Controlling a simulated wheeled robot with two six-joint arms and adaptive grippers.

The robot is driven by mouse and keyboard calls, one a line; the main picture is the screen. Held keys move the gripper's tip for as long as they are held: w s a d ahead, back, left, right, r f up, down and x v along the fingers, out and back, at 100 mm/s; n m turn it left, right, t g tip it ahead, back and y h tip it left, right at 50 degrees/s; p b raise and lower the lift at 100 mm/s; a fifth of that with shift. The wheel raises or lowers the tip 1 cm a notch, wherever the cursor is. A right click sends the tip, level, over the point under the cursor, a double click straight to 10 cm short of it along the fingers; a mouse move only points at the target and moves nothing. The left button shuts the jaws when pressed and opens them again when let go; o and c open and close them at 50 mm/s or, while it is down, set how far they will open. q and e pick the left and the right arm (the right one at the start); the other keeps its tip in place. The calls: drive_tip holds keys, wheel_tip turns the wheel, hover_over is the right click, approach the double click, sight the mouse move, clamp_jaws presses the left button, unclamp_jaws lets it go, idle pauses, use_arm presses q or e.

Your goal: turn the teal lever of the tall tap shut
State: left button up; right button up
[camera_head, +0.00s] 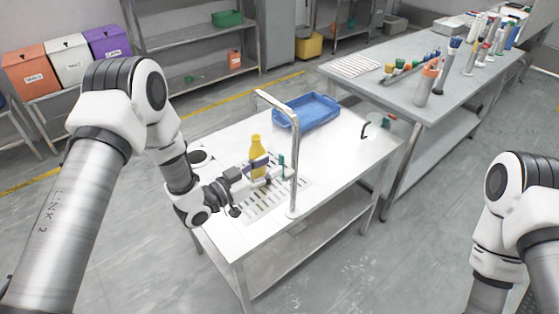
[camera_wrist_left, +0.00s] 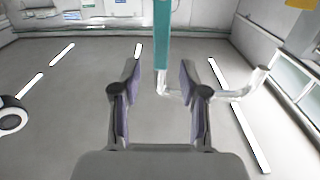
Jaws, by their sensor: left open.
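The tall tap (camera_head: 294,150) is a pale metal post with a bent spout on the white table. Its teal lever (camera_head: 281,160) is small and upright beside the post. In the left wrist view the teal lever (camera_wrist_left: 162,35) stands upright in line with the gap between the fingers, with pale pipework (camera_wrist_left: 230,97) joined at its lower end. My left gripper (camera_head: 268,169) is open, with its purple-padded fingers pointing at the lever. In the wrist view the open jaws (camera_wrist_left: 159,80) hold nothing; contact with the lever cannot be told. My right gripper is out of view.
A yellow bottle (camera_head: 256,146) stands close behind my left gripper. A slotted drain (camera_head: 262,203) lies below it. A blue tray (camera_head: 306,112) is at the table's back. The table front right of the tap is clear. A grey bench (camera_head: 420,85) with several tools stands right.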

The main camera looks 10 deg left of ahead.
use_arm(q)
drive_tip(key=v, duration=0.7)
drive_tip(key=shift+s, duration=0.2)
drive_tip(key=shift+a, duration=0.1)
drive_tip(key=s+d+f+n+g+y, duration=0.1)
drive_tip(key=s+f+n+g+y, duration=0.2)
drive_tip(key=s+f, duration=0.6)
drive_tip(key=s+d+f+g+y, duration=0.25)
drive_tip(key=s+f+g, duration=0.3)
drive_tip(key=f, duration=0.55)
drive_tip(key=s+a+f+n+g+y, duration=0.2)
drive_tip(key=s+a, duration=0.1)
drive_tip(key=s, duration=0.5)
drive_tip(key=s+a+f+n+g+y, duration=0.1)
drive_tip(key=s+a+n+g+y, duration=0.2)
drive_tip(key=s, duration=0.5)
drive_tip(key=shift+a+f+g, duration=0.35)
drive_tip(key=shift+a, duration=0.35)
